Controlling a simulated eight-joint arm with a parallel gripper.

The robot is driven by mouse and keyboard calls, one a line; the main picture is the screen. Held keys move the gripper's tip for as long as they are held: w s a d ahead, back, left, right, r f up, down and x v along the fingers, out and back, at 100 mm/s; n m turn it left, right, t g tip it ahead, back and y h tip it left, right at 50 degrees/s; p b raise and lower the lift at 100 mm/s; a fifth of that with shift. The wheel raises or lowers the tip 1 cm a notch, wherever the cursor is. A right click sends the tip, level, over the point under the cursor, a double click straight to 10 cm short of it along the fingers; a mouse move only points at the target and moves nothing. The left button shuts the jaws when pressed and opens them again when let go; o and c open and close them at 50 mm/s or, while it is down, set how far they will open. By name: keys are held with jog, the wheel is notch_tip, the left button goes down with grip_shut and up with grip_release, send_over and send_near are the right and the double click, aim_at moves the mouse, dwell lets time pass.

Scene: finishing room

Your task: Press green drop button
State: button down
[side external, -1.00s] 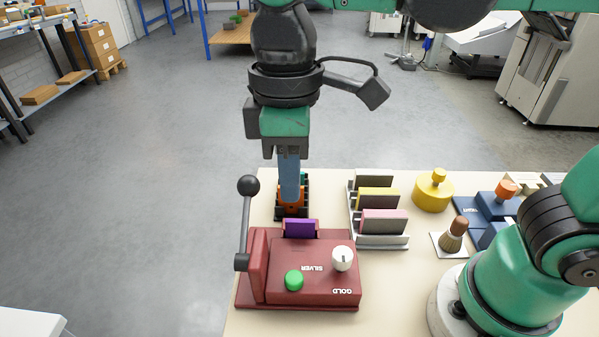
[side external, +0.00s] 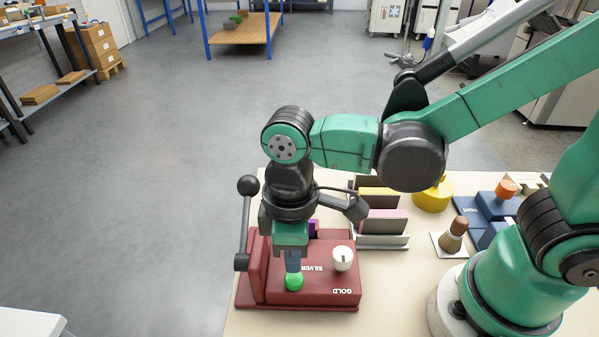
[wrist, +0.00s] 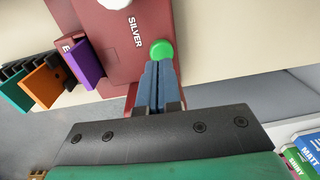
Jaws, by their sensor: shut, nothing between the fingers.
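The green button (side external: 294,282) is a round cap on the sloped top of the dark red machine (side external: 330,293), left of its white knob (side external: 342,258). My gripper (side external: 293,270) points down at the button with its fingers together and empty. In the side view the fingertips overlap the button's far edge. In the wrist view the green button (wrist: 161,50) shows just past the tips of my gripper (wrist: 158,64). I cannot tell whether they touch. The button looks bright green.
A lever with a black ball (side external: 248,185) stands at the machine's left. A purple card (wrist: 87,65) is in the machine's slot, partly hidden by my arm in the side view. A rack with a pink block (side external: 384,221) and a yellow pot (side external: 433,196) stand to the right.

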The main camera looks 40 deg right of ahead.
aim_at(292, 276)
jog(key=shift+f, duration=1)
jog(key=shift+f, duration=1)
jog(key=shift+a+r, duration=0.1)
notch_tip(292, 276, up, 14)
jog(key=shift+w+d+r, duration=0.15)
jog(key=shift+w+d, duration=0.1)
jog(key=shift+w, duration=0.05)
